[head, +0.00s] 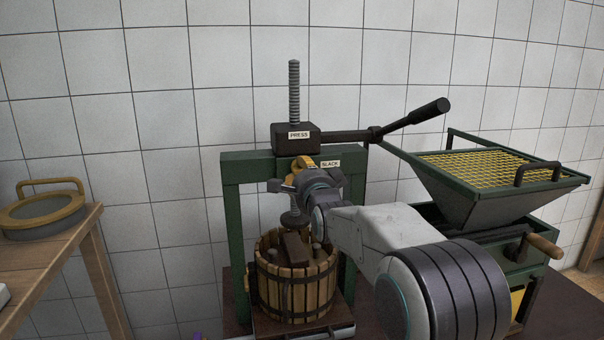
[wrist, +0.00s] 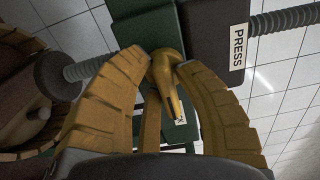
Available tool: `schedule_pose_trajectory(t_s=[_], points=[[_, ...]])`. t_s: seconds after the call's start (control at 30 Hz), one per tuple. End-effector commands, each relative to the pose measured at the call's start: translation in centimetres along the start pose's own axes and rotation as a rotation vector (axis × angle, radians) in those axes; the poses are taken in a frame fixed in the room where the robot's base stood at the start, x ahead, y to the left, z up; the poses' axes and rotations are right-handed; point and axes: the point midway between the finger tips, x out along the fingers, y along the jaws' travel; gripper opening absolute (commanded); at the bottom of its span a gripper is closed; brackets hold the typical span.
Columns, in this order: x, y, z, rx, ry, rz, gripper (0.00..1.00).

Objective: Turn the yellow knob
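The yellow knob (wrist: 166,72) has a round head and a pointer arm, and it sits on the green beam of the press. In the wrist view, the two ribbed tan fingers of my gripper (wrist: 163,64) curve inward, and their tips meet the knob's head from both sides. The gripper looks shut on it. In the head view, my gripper (head: 303,168) is at the beam beside the BLACK label (head: 330,164), and it hides most of the knob. The pointer runs down the wrist picture toward a partly covered label plate.
The press has a black head (head: 296,138) with a PRESS label, a threaded screw (head: 294,90) and a long black lever (head: 415,117). A slatted wooden basket (head: 290,290) stands below. A green hopper (head: 480,195) is at right. A wooden table (head: 60,255) is at left.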

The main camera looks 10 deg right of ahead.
Motion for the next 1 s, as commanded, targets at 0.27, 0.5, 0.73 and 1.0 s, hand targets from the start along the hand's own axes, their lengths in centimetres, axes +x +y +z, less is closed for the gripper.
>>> schedule_pose_trajectory(t_s=[0.27,0.5,0.73,1.0], points=[[-0.01,-0.01,0.00,0.000,0.000,0.000,0.02],[-0.01,-0.01,0.00,-0.001,0.000,0.000,0.00],[-0.01,0.13,-0.03,-0.051,0.000,-0.001,0.00],[0.00,0.47,-0.11,-0.239,0.002,-0.003,0.00]])
